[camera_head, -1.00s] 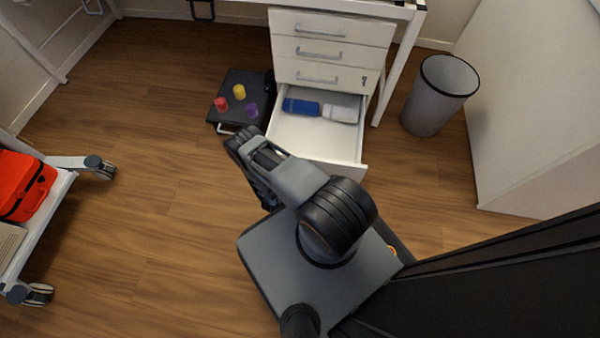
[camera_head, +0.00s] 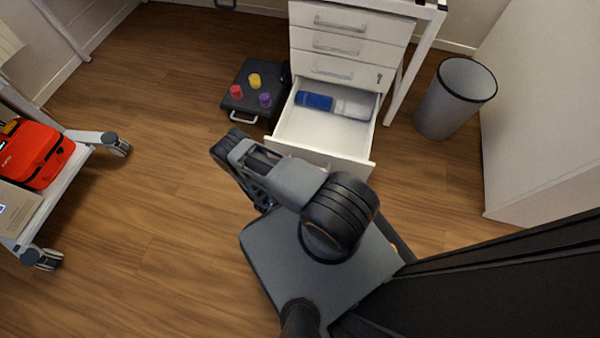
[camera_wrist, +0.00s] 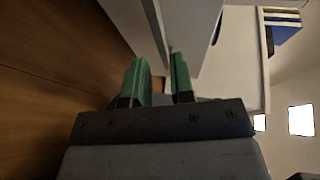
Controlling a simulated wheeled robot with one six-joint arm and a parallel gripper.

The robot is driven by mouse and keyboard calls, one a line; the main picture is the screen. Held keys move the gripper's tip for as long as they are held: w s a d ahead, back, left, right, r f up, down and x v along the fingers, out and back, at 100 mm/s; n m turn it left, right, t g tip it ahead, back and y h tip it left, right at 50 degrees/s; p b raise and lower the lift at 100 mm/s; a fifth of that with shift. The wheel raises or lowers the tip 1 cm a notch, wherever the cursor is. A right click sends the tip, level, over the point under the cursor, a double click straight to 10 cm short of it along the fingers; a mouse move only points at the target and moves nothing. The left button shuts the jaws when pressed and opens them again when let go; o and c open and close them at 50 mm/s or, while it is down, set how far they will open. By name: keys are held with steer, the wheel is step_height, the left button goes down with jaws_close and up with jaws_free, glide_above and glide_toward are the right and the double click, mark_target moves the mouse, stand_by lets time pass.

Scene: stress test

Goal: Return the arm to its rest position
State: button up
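My arm (camera_head: 285,180) is bent above my grey base in the head view, with its elbow side towards the open drawer. The fingers of my gripper are not clearly visible there. In the wrist view, the two green fingers of my gripper (camera_wrist: 158,64) stand apart with a gap between them. Nothing is held between them. White furniture panels appear beyond the fingertips, with the wood floor to the left.
A white cabinet (camera_head: 347,48) has its bottom drawer (camera_head: 318,135) open, holding a blue item (camera_head: 314,101) and a whitish one. A dark case (camera_head: 243,108) with coloured pieces lies beside it. A bin (camera_head: 453,100) stands right; a trolley (camera_head: 62,185) with a red bag (camera_head: 38,155) stands left.

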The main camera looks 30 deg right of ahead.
steer(key=shift+s+a+r, duration=0.1)
steer(key=shift+s+a, duration=0.1)
steer(key=shift+a, duration=0.25)
stand_by(0.3)
